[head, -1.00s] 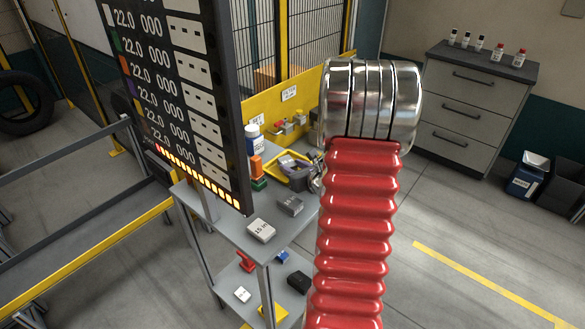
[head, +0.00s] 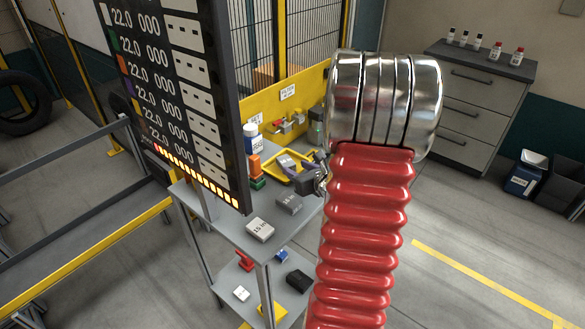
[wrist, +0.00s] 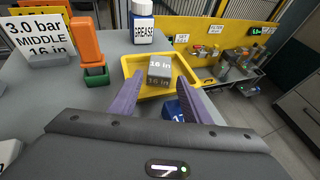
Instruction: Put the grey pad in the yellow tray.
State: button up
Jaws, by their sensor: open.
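The grey pad (wrist: 159,71), marked 16 in, sits inside the yellow tray (wrist: 191,72) in the wrist view. It appears to rest on the tray floor, near the middle. My gripper (wrist: 163,83) is open. Its two purple fingers point toward the pad, one to each side of it, with clear gaps and nothing held. In the head view the yellow tray (head: 268,170) is at the back of the grey table, with a grey pad (head: 286,161) in it. My gripper (head: 305,170) is at the tray's right side there, partly hidden by my arm.
A grease bottle (wrist: 142,22) stands behind the tray. Orange and green blocks (wrist: 90,50) and a white sign (wrist: 32,32) stand left. A 15 in block (head: 260,229) and a dark grey block (head: 289,204) lie nearer.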

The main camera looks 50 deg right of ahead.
jog(key=v, duration=0.8)
dwell(0.9)
